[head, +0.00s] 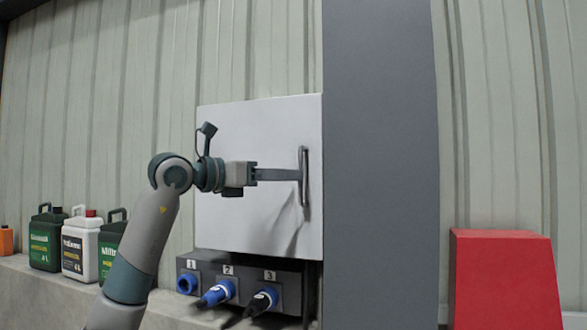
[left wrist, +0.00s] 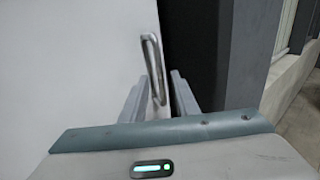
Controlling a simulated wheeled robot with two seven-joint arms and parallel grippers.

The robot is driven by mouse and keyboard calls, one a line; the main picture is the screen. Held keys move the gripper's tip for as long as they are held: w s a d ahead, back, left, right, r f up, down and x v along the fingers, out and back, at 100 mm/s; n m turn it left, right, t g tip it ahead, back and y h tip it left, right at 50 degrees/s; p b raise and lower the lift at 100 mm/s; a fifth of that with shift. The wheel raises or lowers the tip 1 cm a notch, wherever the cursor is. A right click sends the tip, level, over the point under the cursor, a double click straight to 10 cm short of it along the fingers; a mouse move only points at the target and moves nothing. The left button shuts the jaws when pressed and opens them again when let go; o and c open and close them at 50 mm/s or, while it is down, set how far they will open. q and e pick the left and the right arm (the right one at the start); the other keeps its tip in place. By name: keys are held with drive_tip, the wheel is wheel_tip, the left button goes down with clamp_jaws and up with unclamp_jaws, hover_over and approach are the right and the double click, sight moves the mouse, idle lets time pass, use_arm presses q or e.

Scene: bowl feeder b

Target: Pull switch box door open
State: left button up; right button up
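The switch box door (head: 250,135) is a flat, light grey panel on the wall. It looks closed in the head view. A grey vertical bar handle (head: 304,160) sits near its right edge. My left gripper (head: 300,174) reaches across the door from the left, with its fingertips at the handle. In the left wrist view, the two fingers (left wrist: 160,90) stand apart, one on each side of the handle (left wrist: 152,55). A gap shows between the fingers and the bar, so the gripper looks open around it. My right gripper is not in view.
A dark grey pillar (head: 380,160) stands right beside the door's handle edge. Below the box is a socket unit (head: 248,272) with blue and black plugs. Several jerrycans (head: 80,245) stand on the ledge at left. A red box (head: 505,280) is at lower right.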

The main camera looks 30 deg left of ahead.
use_arm(q)
drive_tip(key=shift+p+x, duration=0.4)
drive_tip(key=shift+x, duration=1.05)
clamp_jaws()
